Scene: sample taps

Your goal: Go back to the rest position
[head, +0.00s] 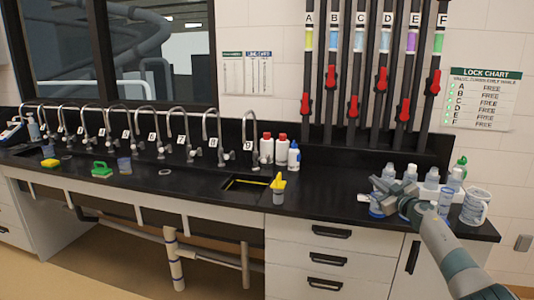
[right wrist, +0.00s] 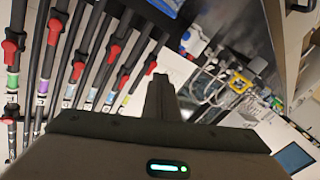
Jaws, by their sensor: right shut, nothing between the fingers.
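My right gripper (head: 380,187) is over the right part of the black bench, its arm coming in from the lower right. My left gripper is not in the head view.
The black bench (head: 325,190) carries a row of numbered taps (head: 205,130) at left and white bottles (head: 281,150) mid-bench. Small bottles (head: 411,173) and a tub (head: 475,207) stand near my right gripper. Pipes with red valves (head: 382,80) rise behind.

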